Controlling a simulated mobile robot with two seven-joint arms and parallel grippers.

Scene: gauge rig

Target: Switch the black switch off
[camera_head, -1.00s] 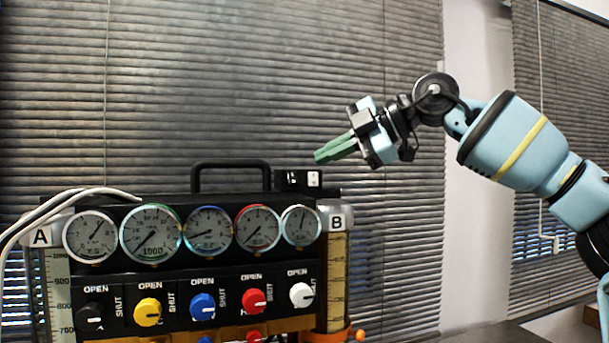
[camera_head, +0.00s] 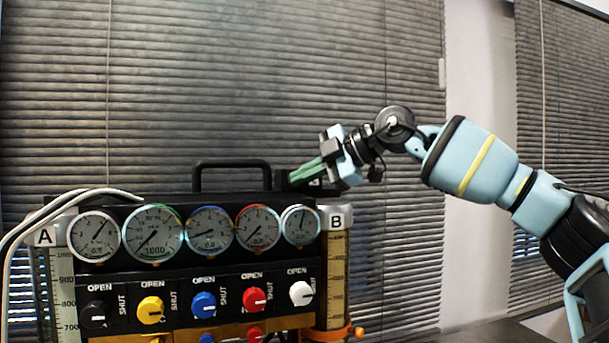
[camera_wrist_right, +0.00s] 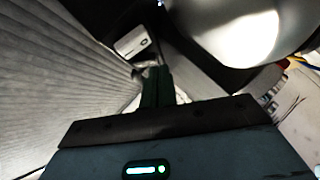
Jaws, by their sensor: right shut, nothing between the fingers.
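A small black switch box (camera_head: 281,181) sits on the top right of the gauge rig, beside the carrying handle. The fingers also show in the right wrist view (camera_wrist_right: 157,86). I cannot tell whether they touch the switch, nor its position. My left gripper is out of view.
The rig's front holds several round gauges (camera_head: 152,233) above a row of coloured knobs, including a black knob (camera_head: 95,315) at the left. A black handle (camera_head: 232,164) stands on top. White cables (camera_head: 60,205) cross the left end. Free space lies right of the rig.

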